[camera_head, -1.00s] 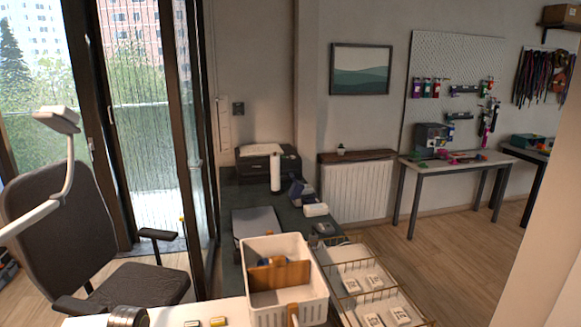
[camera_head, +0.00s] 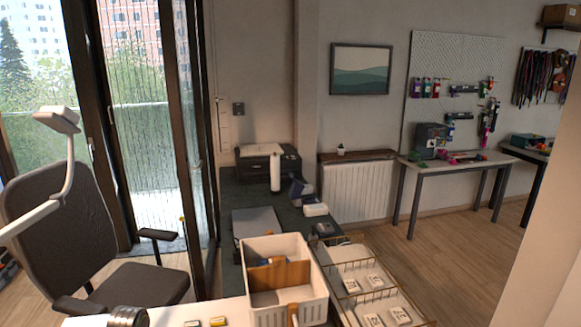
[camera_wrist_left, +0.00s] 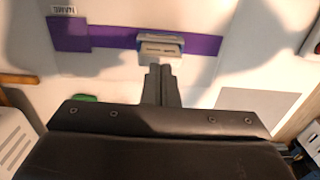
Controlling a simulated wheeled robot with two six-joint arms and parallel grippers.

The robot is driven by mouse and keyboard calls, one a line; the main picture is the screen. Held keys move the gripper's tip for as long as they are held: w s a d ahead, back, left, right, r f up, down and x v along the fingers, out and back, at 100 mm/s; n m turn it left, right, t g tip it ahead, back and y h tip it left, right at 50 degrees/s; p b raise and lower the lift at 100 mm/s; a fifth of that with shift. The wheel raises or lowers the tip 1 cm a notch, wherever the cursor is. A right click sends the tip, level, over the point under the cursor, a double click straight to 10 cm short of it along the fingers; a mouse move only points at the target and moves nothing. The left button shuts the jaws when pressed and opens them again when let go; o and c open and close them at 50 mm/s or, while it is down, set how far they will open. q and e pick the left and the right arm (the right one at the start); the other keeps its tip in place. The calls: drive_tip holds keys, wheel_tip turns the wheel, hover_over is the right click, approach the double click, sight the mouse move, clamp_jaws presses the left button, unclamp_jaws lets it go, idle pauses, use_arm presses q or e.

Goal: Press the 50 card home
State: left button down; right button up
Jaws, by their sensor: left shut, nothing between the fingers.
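In the left wrist view my left gripper (camera_wrist_left: 160,72) is shut with its two fingertips together and nothing between them. The tips sit just in front of a small grey and white block (camera_wrist_left: 160,46), close to its near edge; I cannot tell whether they touch. The block lies on a purple strap (camera_wrist_left: 205,45) that runs across a pale surface. No 50 marking can be read on it, so I cannot tell whether it is the 50 card. Neither gripper shows in the head view, and my right gripper is not in view.
In the left wrist view a NAME label (camera_wrist_left: 63,9), a green piece (camera_wrist_left: 86,98) and a grey square (camera_wrist_left: 257,105) lie around. The head view shows a white bin (camera_head: 262,307) with a brown divider beside a wire tray (camera_head: 345,268) of small white boxes.

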use_arm(q)
drive_tip(key=shift+f+b, duration=0.5)
drive_tip(key=shift+f, duration=0.8)
drive_tip(key=shift+r, duration=0.1)
wheel_tip(320, 180, up, 8)
drive_tip(key=p, duration=0.9)
drive_tip(key=shift+p, duration=0.4)
